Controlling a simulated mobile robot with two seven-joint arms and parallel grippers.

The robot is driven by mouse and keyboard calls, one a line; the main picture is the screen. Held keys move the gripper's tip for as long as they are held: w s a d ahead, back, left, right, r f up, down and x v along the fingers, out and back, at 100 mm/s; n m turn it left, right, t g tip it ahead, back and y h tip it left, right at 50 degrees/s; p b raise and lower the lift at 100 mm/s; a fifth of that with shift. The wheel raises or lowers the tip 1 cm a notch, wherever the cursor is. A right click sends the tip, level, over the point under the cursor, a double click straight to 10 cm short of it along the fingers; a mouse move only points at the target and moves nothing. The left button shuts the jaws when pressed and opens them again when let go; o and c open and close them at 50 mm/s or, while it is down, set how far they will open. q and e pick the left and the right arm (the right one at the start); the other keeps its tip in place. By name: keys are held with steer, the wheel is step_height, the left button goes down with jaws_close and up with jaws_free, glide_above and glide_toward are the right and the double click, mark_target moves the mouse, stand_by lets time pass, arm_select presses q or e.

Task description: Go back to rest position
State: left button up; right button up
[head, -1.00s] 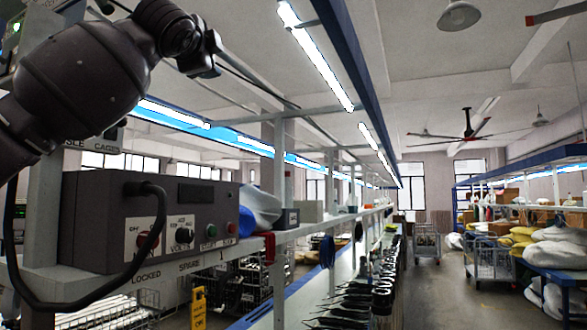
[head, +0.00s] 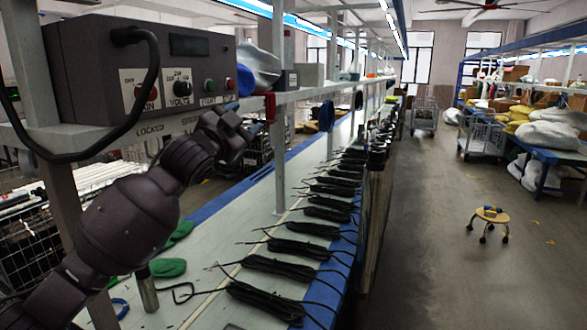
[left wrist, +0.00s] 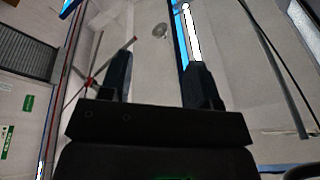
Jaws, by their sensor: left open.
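My left arm comes in from the left in the head view and is bent upward. Its gripper (head: 238,130) is raised in front of the shelf, above the long workbench (head: 210,215). In the left wrist view the two dark fingers of this gripper (left wrist: 158,80) stand apart with nothing between them. Behind them are the ceiling, a fan and a strip light, so the gripper points upward. My right gripper does not show in either view.
Several bundles of black tubes (head: 275,300) lie along the bench. A grey control box (head: 150,70) with a black cable sits on the shelf at left. Green items (head: 168,267) lie near my arm. A yellow-topped stool (head: 492,215) and a wire cart (head: 484,135) stand on the open floor at right.

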arm_select(q)
steer(key=s+a+f+n+y, duration=0.25)
steer(key=s+f, duration=0.25)
steer(key=f, duration=0.6)
steer(key=s+a+f+n+g+y, duration=0.1)
steer(key=s+a+f+n, duration=0.25)
steer(key=f, duration=0.85)
steer(key=s+a+f+n+y, duration=0.2)
steer(key=s+a+f, duration=0.25)
steer(key=f, duration=0.65)
steer(key=s+a+f+n+g+y, duration=0.2)
steer(key=s+a+f+g, duration=0.1)
steer(key=s+f, duration=0.9)
steer(key=s+a+f+n+g+y+b, duration=0.1)
steer(key=s+a+f+n+g+y, duration=0.1)
steer(key=s+f, duration=1.1)
steer(key=shift+s+a+n+g+b, duration=0.35)
steer(key=shift+s+a+g, duration=0.25)
steer(key=shift+s+a, duration=0.35)
steer(key=shift+s+d+f, duration=0.1)
steer(key=shift+d, duration=0.05)
